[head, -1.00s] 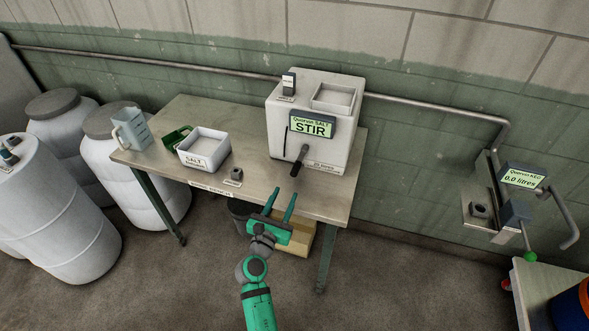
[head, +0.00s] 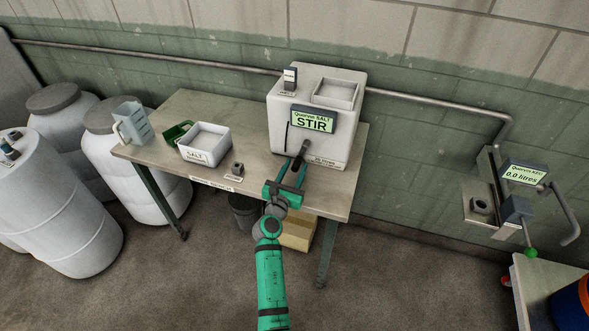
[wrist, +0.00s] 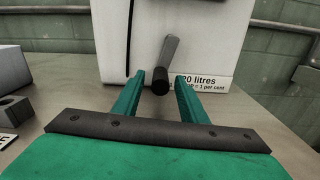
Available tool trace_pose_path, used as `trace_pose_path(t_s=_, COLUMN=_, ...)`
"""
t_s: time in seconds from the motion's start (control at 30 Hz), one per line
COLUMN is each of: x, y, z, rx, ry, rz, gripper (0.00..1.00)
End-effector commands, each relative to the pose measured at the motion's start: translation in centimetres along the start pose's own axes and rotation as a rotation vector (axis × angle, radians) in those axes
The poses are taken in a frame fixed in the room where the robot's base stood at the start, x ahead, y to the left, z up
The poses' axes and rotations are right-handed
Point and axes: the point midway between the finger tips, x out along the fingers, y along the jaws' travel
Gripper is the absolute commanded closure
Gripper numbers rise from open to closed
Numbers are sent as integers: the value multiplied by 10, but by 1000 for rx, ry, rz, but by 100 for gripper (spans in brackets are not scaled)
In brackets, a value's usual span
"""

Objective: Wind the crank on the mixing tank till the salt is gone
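The mixing tank (head: 345,132) is a white box on the table, with a lit display (head: 313,121) that reads "Quorum SALT" and "STIR". Its crank (head: 303,149) is a grey arm on the front face, ending in a dark handle that points down and outward. In the wrist view the crank handle (wrist: 160,82) sits between my two green fingers. My gripper (wrist: 160,88) is open around the handle, with a gap visible on both sides. In the head view my gripper (head: 290,176) is at the table's front edge, and its fingers partly hide the handle. The salt inside the tank is not visible.
A white salt bin (head: 205,145), a green scoop (head: 177,133), a clear jug (head: 132,124) and a small grey block (head: 237,169) are on the table (head: 180,105). White barrels stand left. A dosing station (head: 515,205) with a green-knobbed lever is on the right wall.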

Motion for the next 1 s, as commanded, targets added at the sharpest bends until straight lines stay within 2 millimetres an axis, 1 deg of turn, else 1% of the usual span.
trace_pose_path(t_s=0.17, x=0, y=0, z=0, rx=0, ry=0, rz=0, gripper=61)
trace_pose_path(t_s=0.27, x=0, y=0, z=0, rx=0, ry=0, rz=0, gripper=83)
trace_pose_path(t_s=0.3, x=0, y=0, z=0, rx=0, ry=0, rz=0, gripper=92)
trace_pose_path(t_s=0.33, x=0, y=0, z=0, rx=0, ry=0, rz=0, gripper=100)
trace_pose_path(t_s=0.67, x=-1, y=3, z=0, rx=27, ry=0, rz=2, gripper=100)
trace_pose_path(t_s=0.87, x=0, y=8, z=2, rx=119, ry=0, rz=1, gripper=100)
trace_pose_path(t_s=1.0, x=-1, y=13, z=4, rx=225, ry=0, rz=1, gripper=100)
